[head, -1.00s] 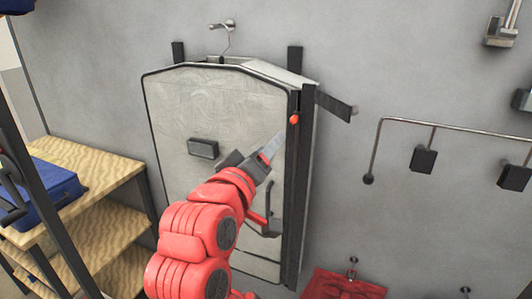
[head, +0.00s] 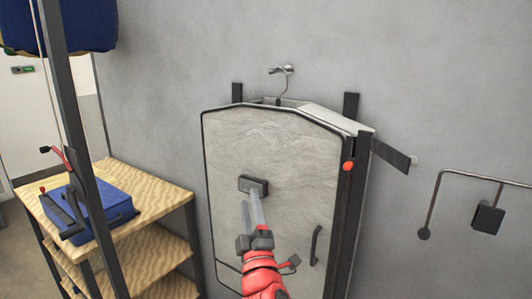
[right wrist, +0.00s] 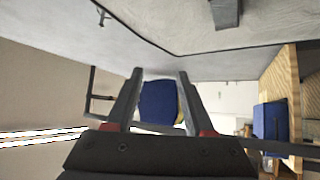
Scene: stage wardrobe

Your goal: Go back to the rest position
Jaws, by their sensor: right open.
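My right gripper (head: 254,200) is in front of the grey case (head: 270,140) on the wall in the head view, with its red arm coming up from the bottom. Its fingers point up toward a dark block (head: 253,186) on the case front and overlap it in the picture; I cannot tell whether they touch it. In the right wrist view the two fingers (right wrist: 161,76) are spread apart with nothing between them. A blue thing (right wrist: 158,102) shows beyond them. My left gripper is not in view.
A wooden shelf unit (head: 165,197) with a blue case (head: 105,208) on top stands at left, behind a dark post (head: 75,120). A blue bundle (head: 90,25) hangs at the upper left. A metal rail (head: 470,175) sticks out at right.

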